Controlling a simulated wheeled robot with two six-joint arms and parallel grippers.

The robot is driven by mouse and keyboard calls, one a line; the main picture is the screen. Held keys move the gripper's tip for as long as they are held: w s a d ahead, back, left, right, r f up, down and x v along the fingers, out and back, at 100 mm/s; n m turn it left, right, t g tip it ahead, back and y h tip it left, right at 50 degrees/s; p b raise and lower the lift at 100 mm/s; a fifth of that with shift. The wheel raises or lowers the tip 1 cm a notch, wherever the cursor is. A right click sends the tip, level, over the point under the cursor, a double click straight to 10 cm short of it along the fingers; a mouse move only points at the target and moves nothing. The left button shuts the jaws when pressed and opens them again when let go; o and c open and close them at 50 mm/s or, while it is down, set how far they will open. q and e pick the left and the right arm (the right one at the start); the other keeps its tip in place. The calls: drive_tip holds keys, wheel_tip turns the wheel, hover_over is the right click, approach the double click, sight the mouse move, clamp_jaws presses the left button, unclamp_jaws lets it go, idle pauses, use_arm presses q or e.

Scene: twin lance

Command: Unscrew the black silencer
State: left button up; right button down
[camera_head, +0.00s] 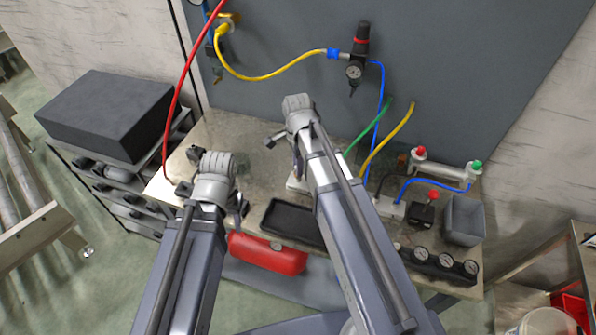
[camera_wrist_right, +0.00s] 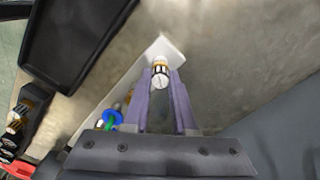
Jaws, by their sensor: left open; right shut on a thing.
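My right gripper (camera_wrist_right: 160,90) points down at the bench, its two purple fingers shut on a small banded cylinder (camera_wrist_right: 160,75). The cylinder shows brass and dark bands and a pale round end, and lies at the edge of a white block (camera_wrist_right: 118,88). I cannot tell for sure that it is the black silencer. In the head view the right gripper (camera_head: 297,168) is mostly hidden behind its arm, by the white block (camera_head: 296,186). My left gripper (camera_head: 190,187) is open at the left front of the bench; its fingertips are unclear.
A black tray (camera_head: 272,220) lies at the bench's front middle; it also shows in the right wrist view (camera_wrist_right: 75,30). A blue and green fitting (camera_wrist_right: 110,119) sits by the white block. A grey bin (camera_head: 463,218) and gauges (camera_head: 446,260) are at the right.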

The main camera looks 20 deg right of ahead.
drive_tip(key=n, duration=0.5)
drive_tip(key=shift+n, duration=0.4)
drive_tip(key=n, duration=1.6)
drive_tip(key=c, duration=0.9)
unclamp_jaws()
drive_tip(key=shift+o, duration=0.2)
